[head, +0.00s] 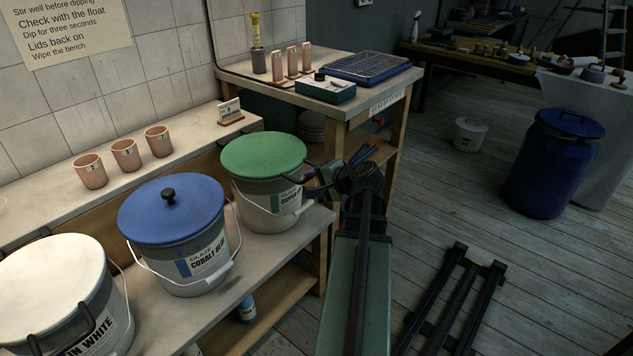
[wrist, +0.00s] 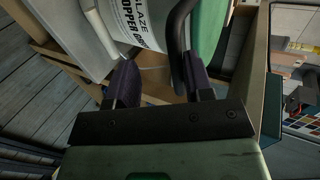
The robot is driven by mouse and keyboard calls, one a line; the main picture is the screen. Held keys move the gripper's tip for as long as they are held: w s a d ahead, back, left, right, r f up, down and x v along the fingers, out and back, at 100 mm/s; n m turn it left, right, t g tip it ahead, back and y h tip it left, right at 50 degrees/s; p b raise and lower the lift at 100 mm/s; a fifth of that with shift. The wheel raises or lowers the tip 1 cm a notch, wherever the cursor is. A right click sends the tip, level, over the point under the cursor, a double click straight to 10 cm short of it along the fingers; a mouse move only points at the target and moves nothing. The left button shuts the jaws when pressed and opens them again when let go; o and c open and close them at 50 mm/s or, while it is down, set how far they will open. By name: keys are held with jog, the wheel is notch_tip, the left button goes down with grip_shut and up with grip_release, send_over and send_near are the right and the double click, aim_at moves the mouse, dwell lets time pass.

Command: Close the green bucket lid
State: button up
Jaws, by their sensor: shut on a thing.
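The green lid (head: 264,155) lies over the top of the grey glaze bucket (head: 270,220), roughly level; I cannot tell whether its rim is fully seated. My gripper (head: 312,180) is at the right side of this bucket, shut on a dark curved handle beside the lid. In the wrist view my gripper's two fingers (wrist: 160,85) stand apart, with the dark handle (wrist: 181,28) running down to the right finger. The lid's green edge (wrist: 208,35) shows to its right, and the bucket's copper label (wrist: 120,22) to its left. The grip itself is partly hidden.
A blue-lidded bucket (head: 172,210) and a white-lidded bucket (head: 55,280) stand left on the same bench. Clay cups (head: 124,155) sit on the ledge behind. A table with a dark tray (head: 366,68) stands behind right. The floor (head: 440,200) to the right is mostly open.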

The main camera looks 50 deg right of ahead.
jog(key=p+v, duration=0.5)
jog(key=v, duration=0.6)
jog(key=shift+f, duration=0.1)
